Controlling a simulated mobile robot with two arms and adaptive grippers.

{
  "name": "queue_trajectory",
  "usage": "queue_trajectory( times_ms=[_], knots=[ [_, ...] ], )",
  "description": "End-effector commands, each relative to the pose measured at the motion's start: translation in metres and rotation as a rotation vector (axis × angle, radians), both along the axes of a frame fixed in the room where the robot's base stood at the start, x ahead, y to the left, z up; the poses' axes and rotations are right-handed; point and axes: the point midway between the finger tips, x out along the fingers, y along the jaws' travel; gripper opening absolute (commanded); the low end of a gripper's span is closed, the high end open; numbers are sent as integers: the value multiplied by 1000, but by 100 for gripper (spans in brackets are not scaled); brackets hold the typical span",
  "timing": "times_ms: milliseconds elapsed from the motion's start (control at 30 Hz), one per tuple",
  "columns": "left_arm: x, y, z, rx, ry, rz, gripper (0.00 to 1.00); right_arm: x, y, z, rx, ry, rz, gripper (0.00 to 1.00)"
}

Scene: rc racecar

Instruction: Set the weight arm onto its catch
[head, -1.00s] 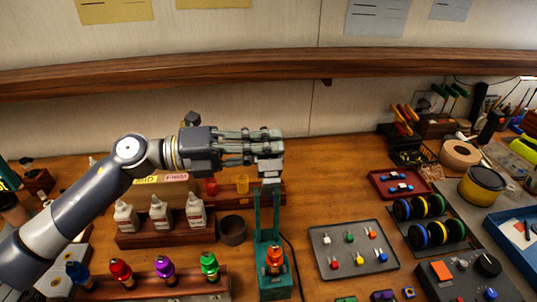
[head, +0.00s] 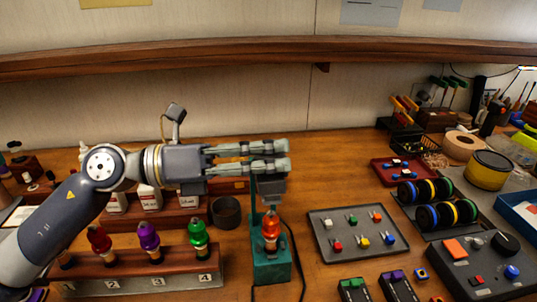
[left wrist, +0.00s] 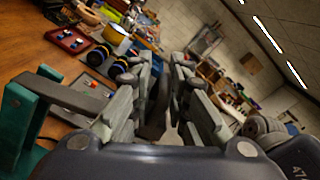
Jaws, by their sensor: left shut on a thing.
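The teal press stand (head: 271,268) stands on the bench, with an orange-red capped piece (head: 270,228) in it. The grey weight arm (left wrist: 65,95) runs from the teal upright (left wrist: 22,125) toward my fingers in the left wrist view. My left gripper (head: 285,156) is above the stand, shut on the weight arm. A dark grey block (head: 271,187) shows under the fingers, close over the orange-red piece; I cannot tell if they touch. The catch cannot be made out. My right gripper is not in view.
A rack (head: 140,268) with red, purple and green capped pieces stands left of the press. A grey tray (head: 358,250) of small coloured parts lies to its right. A cable runs beside the press. A wooden shelf (head: 250,62) crosses the wall behind.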

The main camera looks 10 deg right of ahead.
Motion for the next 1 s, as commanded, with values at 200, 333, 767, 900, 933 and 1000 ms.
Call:
queue_trajectory(
  times_ms=[200, 333, 767, 900, 933, 1000],
  knots=[
    [-8, -2, -9, 4, 16, -19, 0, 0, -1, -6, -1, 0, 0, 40],
    [-8, -2, -10, 5, 16, -19, 0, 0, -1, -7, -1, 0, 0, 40],
    [-9, -3, -10, 5, 17, -21, 30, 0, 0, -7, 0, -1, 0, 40],
    [-8, -3, -11, 6, 15, -19, 30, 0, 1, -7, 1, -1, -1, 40],
    [-8, -3, -11, 7, 15, -18, 30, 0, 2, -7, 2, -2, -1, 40],
    [-8, -3, -12, 7, 15, -17, 30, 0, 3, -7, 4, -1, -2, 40]
  ],
)
